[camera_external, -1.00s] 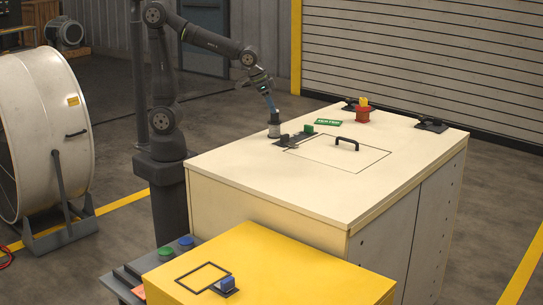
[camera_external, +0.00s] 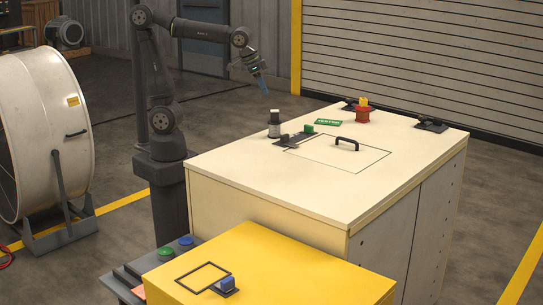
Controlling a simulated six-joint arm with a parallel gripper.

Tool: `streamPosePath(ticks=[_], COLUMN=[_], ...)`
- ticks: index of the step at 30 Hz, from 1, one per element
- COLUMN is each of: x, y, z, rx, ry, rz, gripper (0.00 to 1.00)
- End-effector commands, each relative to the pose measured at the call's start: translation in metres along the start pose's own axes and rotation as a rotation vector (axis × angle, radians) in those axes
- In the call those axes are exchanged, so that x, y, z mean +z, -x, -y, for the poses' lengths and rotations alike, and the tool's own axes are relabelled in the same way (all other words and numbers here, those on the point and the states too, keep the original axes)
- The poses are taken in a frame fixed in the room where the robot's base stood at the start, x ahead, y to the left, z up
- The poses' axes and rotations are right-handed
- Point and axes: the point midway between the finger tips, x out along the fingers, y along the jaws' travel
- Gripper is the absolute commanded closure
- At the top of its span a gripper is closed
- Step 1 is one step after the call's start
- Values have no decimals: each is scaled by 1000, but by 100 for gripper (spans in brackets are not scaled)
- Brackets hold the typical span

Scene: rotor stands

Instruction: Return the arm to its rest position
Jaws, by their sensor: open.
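My gripper (camera_external: 264,90) hangs in the air above the back left part of the cream cabinet top (camera_external: 250,180). Its blue fingers point down and to the right, and it is open and empty. Below it, a dark cylinder with a pale band (camera_external: 274,124) stands upright on the cabinet top, clear of the fingers. The arm rises from a dark pedestal at the cabinet's left and reaches right in a raised bend.
Beside the cylinder are a dark plate and a green block (camera_external: 309,129). A black handle (camera_external: 347,143) stands up from the outlined panel. A red and yellow piece (camera_external: 362,112) sits farther back. A yellow cabinet (camera_external: 270,265) stands in front. The air around my gripper is clear.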

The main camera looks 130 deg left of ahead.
Motion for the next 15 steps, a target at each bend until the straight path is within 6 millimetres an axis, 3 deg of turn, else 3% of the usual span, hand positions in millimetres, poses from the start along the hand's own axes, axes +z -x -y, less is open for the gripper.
streamPosePath(ticks=[15], x=[1], y=[-92], z=[0], rx=[-1], ry=[0], rz=[5], gripper=[59])
